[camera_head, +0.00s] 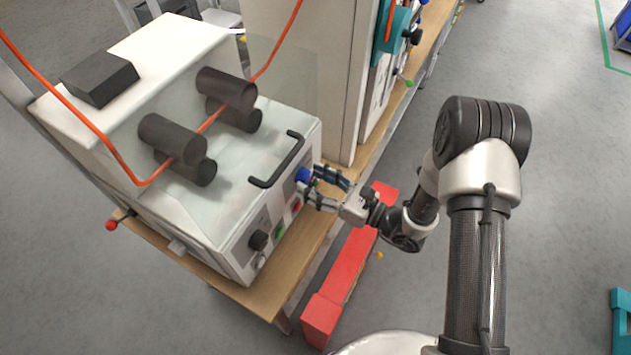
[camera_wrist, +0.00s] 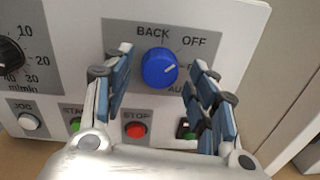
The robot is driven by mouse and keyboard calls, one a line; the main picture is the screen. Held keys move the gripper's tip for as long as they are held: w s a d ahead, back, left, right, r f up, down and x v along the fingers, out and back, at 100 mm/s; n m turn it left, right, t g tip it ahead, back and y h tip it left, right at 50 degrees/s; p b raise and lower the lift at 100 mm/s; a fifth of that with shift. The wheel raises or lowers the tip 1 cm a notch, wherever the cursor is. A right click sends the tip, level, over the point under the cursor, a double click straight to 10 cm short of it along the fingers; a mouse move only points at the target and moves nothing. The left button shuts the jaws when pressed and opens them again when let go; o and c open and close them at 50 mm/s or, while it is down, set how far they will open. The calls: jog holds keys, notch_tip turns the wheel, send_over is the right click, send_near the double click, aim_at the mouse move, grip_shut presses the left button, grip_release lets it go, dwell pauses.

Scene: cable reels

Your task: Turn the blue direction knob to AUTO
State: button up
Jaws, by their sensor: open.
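The blue direction knob (camera_wrist: 158,70) sits on a grey plate on the machine's front panel. BACK and OFF read above and to its upper right; a label beginning AU at its lower right is partly hidden by my finger. A short pale pointer mark on the knob faces right, seemingly between OFF and that label. My gripper (camera_wrist: 160,62) is open, one finger on each side of the knob, with visible gaps to it. In the head view, the blue knob (camera_head: 303,175) is at the tips of my gripper (camera_head: 309,182).
A red STOP button (camera_wrist: 135,130), a white JOG button (camera_wrist: 28,121) and a black speed knob (camera_wrist: 8,54) are on the same panel. In the head view, a black handle (camera_head: 279,160) lies above the panel and a red box (camera_head: 345,278) stands below the bench.

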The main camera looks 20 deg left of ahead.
jog(key=shift+c, duration=0.4)
jog(key=c, duration=1)
jog(key=shift+m, duration=0.4)
jog(key=m+p, duration=0.1)
jog(key=m, duration=0.2)
jog(key=shift+r+m, duration=0.1)
jog(key=shift+m, duration=0.3)
jog(key=m+p, duration=0.1)
jog(key=m, duration=0.3)
jog(key=shift+p, duration=0.4)
jog(key=m+p, duration=0.1)
jog(key=m, duration=0.3)
jog(key=shift+m, duration=0.4)
jog(key=m, duration=0.3)
jog(key=shift+m+g+p, duration=0.3)
jog(key=shift+m+p, duration=0.1)
